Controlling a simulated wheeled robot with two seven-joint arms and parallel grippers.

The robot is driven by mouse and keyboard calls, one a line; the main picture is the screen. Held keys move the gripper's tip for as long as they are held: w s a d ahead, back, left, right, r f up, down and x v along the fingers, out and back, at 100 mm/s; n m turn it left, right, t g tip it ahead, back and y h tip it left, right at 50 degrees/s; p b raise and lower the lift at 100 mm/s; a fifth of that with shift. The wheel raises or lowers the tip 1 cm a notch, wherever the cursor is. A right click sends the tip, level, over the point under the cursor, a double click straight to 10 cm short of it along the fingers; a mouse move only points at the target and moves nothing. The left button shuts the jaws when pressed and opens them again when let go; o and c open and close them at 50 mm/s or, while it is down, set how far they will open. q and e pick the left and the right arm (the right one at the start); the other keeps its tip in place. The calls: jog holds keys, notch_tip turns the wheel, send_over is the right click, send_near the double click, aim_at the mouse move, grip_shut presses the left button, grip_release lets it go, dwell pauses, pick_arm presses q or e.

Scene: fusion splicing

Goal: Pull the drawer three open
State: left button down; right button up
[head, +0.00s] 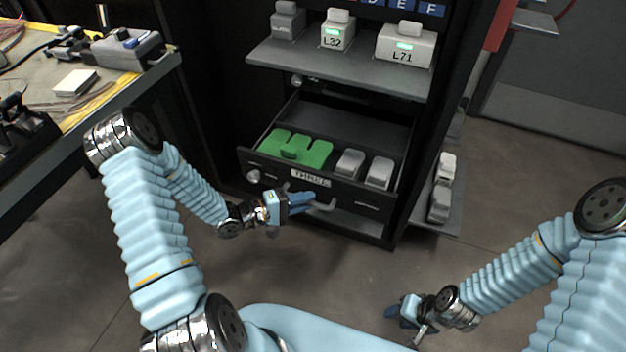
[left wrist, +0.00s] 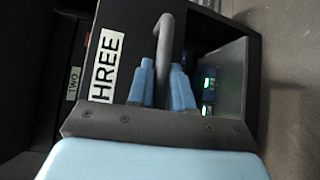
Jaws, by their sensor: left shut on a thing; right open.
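Drawer three (head: 345,190) is pulled out from the dark cabinet, with its inside showing. Its front bears a label reading THREE (head: 310,178), also partly readable in the left wrist view (left wrist: 104,64). Green blocks (head: 296,148) and grey blocks (head: 364,168) lie inside the drawer. My left gripper (head: 308,200) is at the drawer front, shut on the grey bar handle (left wrist: 164,60), with its blue fingers on either side of the bar. My right gripper (head: 400,312) is open and empty, low over the floor at the lower right, away from the cabinet.
A shelf (head: 300,58) above the drawer holds grey devices, two labelled L32 (head: 337,36) and L71 (head: 405,47). A side shelf (head: 425,212) with grey blocks stands right of the drawer. A cluttered workbench (head: 115,90) is at left. Floor in front is clear.

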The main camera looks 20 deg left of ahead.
pick_arm(q)
jog(key=shift+s+a, duration=0.1)
jog(key=shift+s, duration=2.4)
jog(key=c, duration=1.1)
grip_release()
jog(key=v, duration=1.4)
jog(key=shift+s, duration=0.1)
